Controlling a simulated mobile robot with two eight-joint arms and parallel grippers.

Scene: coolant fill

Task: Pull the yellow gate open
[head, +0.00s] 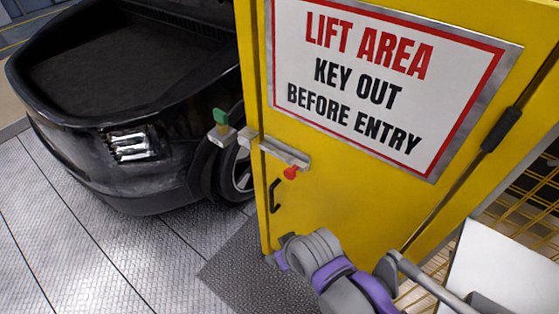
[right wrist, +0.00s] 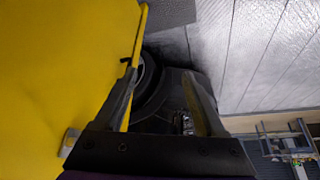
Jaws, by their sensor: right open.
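The yellow gate (head: 330,190) stands upright in the head view, with a "LIFT AREA KEY OUT BEFORE ENTRY" sign. Near its left edge are a grey latch bar (head: 285,152), a red knob (head: 290,173) and a black pull handle (head: 274,195). My right arm reaches to the gate's lower left edge; its fingertips are hidden in the head view. In the right wrist view my right gripper (right wrist: 165,85) is open, nothing clearly between its fingers. The gate (right wrist: 60,70) fills the left side there, its edge beside the left finger. I cannot tell whether they touch. My left gripper is out of view.
A black car (head: 120,110) stands left of and behind the gate. A grey block with a green top (head: 221,117) sits just left of the gate's edge. Metal plate floor (head: 90,240) is clear at lower left. Yellow mesh fencing (head: 525,215) is at right.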

